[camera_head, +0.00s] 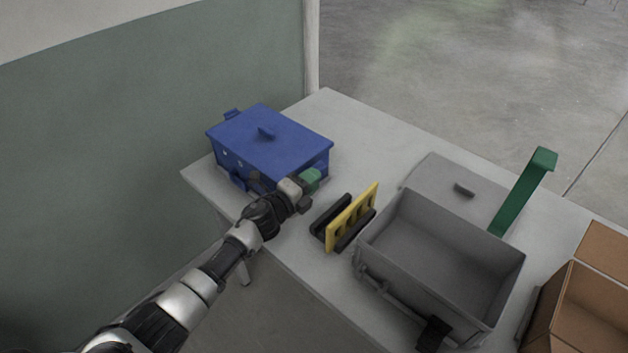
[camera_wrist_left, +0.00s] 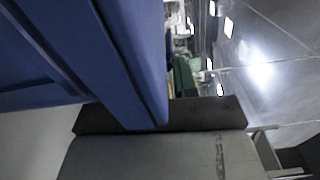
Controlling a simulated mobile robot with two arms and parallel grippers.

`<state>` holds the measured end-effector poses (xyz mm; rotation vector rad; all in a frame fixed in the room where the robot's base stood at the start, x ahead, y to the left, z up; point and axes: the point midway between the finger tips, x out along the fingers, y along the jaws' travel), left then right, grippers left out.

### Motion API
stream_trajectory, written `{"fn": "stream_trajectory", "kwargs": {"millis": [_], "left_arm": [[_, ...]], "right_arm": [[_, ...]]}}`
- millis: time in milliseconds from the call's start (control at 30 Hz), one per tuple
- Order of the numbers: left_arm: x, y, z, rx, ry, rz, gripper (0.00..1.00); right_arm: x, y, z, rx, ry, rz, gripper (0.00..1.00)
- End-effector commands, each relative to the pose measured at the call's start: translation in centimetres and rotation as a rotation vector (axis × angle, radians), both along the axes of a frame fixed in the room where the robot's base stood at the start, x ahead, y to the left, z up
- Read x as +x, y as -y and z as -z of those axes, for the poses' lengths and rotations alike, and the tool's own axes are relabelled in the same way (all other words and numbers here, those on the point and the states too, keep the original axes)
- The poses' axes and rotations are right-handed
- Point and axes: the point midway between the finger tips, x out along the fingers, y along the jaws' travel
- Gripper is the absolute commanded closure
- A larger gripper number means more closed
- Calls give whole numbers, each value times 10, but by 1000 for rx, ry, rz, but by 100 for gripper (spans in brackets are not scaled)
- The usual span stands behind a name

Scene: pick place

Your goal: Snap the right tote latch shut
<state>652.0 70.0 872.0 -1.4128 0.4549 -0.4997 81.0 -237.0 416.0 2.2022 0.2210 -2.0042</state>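The blue tote (camera_head: 270,146) stands on the table's far left corner with its lid on and a small handle on top. Dark blue latch-like parts show at its back left (camera_head: 232,114) and low on its front (camera_head: 238,179). My left gripper (camera_head: 300,190) is at the tote's front right corner and hides the tote's lower right front. A small green part shows at its tip. In the left wrist view the blue tote (camera_wrist_left: 95,50) fills the left side, and a dark bar, possibly a finger, lies close against it. The finger opening is hidden. My right gripper is not in view.
A yellow panel (camera_head: 352,217) stands in a black rack right of my gripper. An open grey tote (camera_head: 440,255) with a grey lid (camera_head: 455,183) behind it stands farther right. The table (camera_head: 345,130) is clear behind.

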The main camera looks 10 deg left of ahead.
Motion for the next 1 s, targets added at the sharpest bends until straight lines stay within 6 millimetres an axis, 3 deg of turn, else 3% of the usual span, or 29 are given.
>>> {"fn": "stream_trajectory", "kwargs": {"millis": [33,167,567,1000], "left_arm": [[0,-1,3,3,-5,-3,67],[-1,1,2,0,-3,2,47],[-8,-2,0,-2,0,7,47],[-73,-50,2,-1,-2,5,47]], "right_arm": [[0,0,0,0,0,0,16],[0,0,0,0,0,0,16],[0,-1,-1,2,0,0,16],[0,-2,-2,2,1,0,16]]}}
